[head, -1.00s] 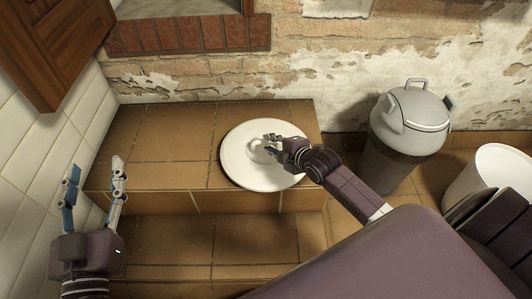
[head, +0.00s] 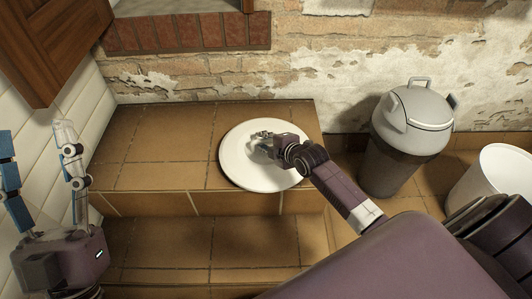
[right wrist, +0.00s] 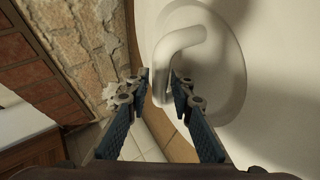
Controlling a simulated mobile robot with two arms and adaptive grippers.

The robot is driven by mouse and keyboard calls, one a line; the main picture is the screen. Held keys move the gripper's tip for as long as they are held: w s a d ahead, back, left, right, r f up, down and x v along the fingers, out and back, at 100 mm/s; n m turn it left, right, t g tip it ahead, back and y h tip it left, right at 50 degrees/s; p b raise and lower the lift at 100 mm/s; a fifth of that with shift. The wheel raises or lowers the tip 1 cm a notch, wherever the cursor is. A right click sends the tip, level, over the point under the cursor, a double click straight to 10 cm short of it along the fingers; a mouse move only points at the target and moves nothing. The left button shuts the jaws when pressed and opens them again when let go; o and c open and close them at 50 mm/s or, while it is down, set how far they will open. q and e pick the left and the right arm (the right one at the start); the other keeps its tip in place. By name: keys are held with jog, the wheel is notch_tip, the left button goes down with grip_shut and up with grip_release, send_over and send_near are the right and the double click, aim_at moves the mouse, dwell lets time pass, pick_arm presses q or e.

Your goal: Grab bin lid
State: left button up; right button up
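The bin lid (head: 238,170) is a round white disc lying on the tiled ledge. My right gripper (head: 262,139) is over the middle of the lid and covers most of its handle. In the right wrist view, the curved handle (right wrist: 184,40) rises from the lid (right wrist: 285,95). The fingers of the right gripper (right wrist: 160,80) stand on either side of the handle's near end, with narrow gaps showing. My left gripper (head: 36,138) is open and empty at the left edge, away from the lid, its fingers apart and pointing up.
A grey swing-top bin (head: 408,140) stands on the floor right of the ledge (head: 165,145). A white open bin (head: 497,180) is at the far right. A wooden cabinet (head: 55,45) hangs at upper left. A brick wall (head: 300,60) closes the back. The ledge's left part is clear.

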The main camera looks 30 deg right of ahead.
jog(key=shift+c, duration=0.6)
grip_shut()
jog(key=shift+r, duration=0.1)
